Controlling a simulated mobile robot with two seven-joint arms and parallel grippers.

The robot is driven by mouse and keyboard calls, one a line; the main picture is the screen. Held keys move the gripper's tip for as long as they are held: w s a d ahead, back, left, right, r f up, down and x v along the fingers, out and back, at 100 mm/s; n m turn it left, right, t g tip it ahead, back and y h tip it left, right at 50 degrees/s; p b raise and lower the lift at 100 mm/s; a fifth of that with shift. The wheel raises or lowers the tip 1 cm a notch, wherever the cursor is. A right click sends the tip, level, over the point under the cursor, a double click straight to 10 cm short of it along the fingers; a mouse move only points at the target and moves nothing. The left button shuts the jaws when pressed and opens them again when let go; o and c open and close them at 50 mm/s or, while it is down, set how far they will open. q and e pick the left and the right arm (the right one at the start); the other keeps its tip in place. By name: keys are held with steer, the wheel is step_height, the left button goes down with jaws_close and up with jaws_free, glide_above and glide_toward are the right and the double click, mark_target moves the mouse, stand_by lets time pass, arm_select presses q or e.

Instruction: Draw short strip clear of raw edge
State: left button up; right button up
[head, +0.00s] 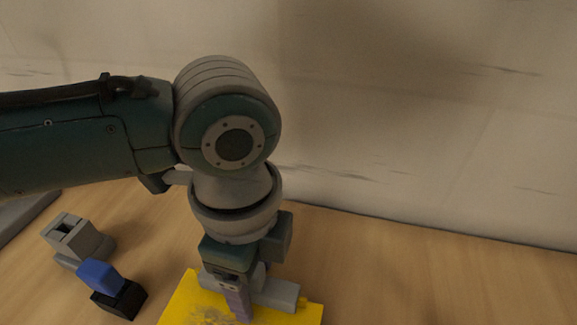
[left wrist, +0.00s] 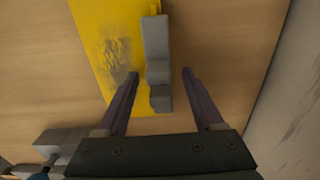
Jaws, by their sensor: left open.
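A yellow plate (head: 178,308) with a dark scuffed patch lies on the wooden table; it also shows in the left wrist view (left wrist: 95,25). A short grey stepped piece (left wrist: 157,50) lies along the plate's right side in the left wrist view, and in the head view (head: 280,294) it is partly behind my gripper. I cannot tell whether it is the strip or is fixed to the plate. My left gripper (left wrist: 160,75) points down at it, open, with one purple finger on each side and gaps showing. In the head view my left gripper (head: 240,306) hides part of the plate.
A grey slotted block (head: 75,236) and a blue-topped black block (head: 118,297) stand left of the plate. A pale wall (head: 420,130) rises behind the table. The wood (head: 400,275) right of the plate is clear.

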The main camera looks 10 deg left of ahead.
arm_select(q)
steer(key=shift+c, duration=0.4)
jaws_close()
